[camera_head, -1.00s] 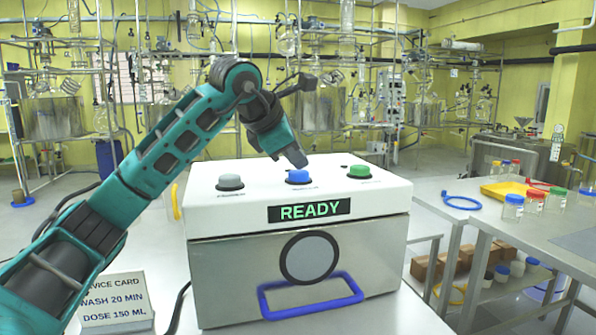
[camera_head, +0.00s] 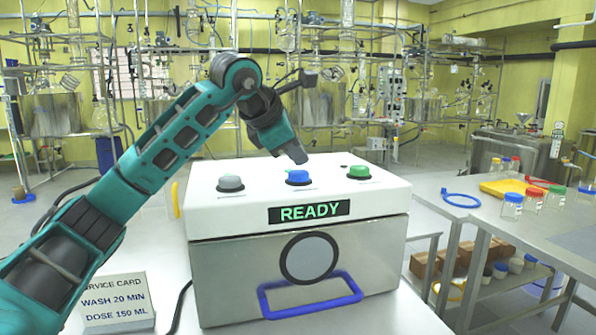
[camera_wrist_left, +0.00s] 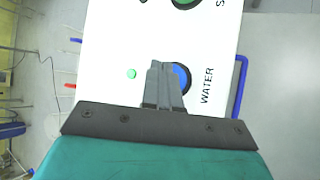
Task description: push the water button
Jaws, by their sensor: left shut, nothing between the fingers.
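The water button is the blue button (camera_head: 298,177) in the middle of the machine's white top (camera_head: 262,201). In the left wrist view the blue button (camera_wrist_left: 181,78) sits beside the word WATER, partly hidden by the fingers. My left gripper (camera_head: 302,161) is shut and empty, its tip just above and behind the blue button. In the wrist view the shut fingers (camera_wrist_left: 163,78) overlap the button's edge. I cannot tell whether they touch it. A grey button (camera_head: 230,183) is to the left and a green button (camera_head: 358,172) to the right. The display (camera_head: 309,211) reads READY. My right gripper is out of view.
A service card (camera_head: 114,301) stands at the machine's front left, reading WASH 20 MIN, DOSE 150 ML. A side table at right holds a blue ring (camera_head: 461,200), a yellow tray (camera_head: 506,188) and capped jars. Glass reactors fill the background.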

